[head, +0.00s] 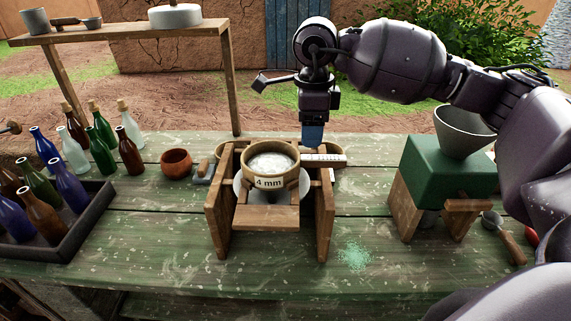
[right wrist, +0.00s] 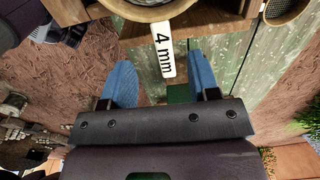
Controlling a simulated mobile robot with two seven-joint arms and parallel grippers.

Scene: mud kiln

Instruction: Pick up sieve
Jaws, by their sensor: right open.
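The sieve (head: 250,174) is a round tan-rimmed pan with pale contents and a "4 mm" label on its front. It sits in a wooden stand (head: 324,215) in the middle of the table. In the right wrist view the handle's end lies between the fingertips, with no visible grip. My left gripper is out of view.
A green grinder with a funnel (head: 445,170) stands at right. A tray of bottles (head: 70,232) and several loose bottles (head: 100,125) are at left, with a brown bowl (head: 176,163). A shelf (head: 130,32) rises behind.

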